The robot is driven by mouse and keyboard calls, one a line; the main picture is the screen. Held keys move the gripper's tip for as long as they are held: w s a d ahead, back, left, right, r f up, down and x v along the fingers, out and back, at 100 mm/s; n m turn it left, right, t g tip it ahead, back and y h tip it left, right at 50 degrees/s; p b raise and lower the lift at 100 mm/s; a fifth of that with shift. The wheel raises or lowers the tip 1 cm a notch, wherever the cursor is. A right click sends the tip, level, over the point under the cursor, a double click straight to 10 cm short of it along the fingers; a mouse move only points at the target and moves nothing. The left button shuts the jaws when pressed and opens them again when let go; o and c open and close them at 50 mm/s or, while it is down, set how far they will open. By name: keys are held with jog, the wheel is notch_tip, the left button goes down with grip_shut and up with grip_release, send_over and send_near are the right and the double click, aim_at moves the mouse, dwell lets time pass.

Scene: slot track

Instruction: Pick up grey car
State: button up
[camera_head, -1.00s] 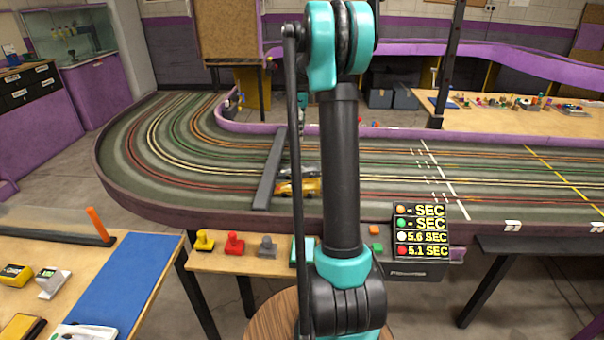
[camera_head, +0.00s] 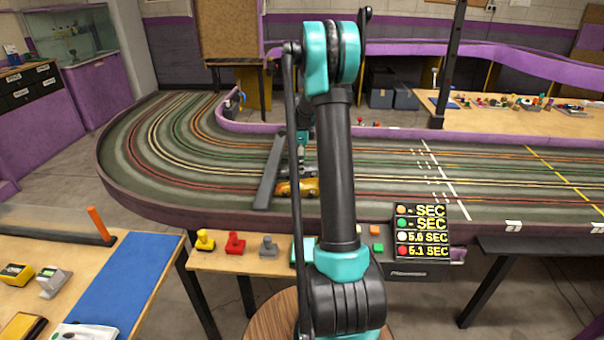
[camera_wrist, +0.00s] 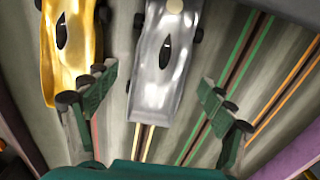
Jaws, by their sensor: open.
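The grey car (camera_wrist: 160,75) lies on the track in the wrist view, ahead of my gripper (camera_wrist: 160,100) and roughly between its two open fingers. The fingers stand apart and nothing is held between them. The yellow car (camera_wrist: 70,50) is close beside the grey car on the left, and the left finger overlaps its edge in the picture. In the head view the grey car (camera_head: 299,172) shows as a dark shape just behind the yellow car (camera_head: 299,188), partly covered by my arm. Whether a finger touches either car I cannot tell.
A dark bar (camera_head: 270,175) crosses the track just left of the cars. The purple track wall (camera_head: 225,124) runs behind. Coloured controllers, such as a red one (camera_head: 235,243), stand on the front shelf. A lap-time display (camera_head: 421,230) is at the right.

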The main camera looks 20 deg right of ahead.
jog(key=shift+f, duration=1.45)
jog(key=shift+c, duration=0.3)
jog(key=c, duration=1.3)
jog(key=shift+r, duration=0.1)
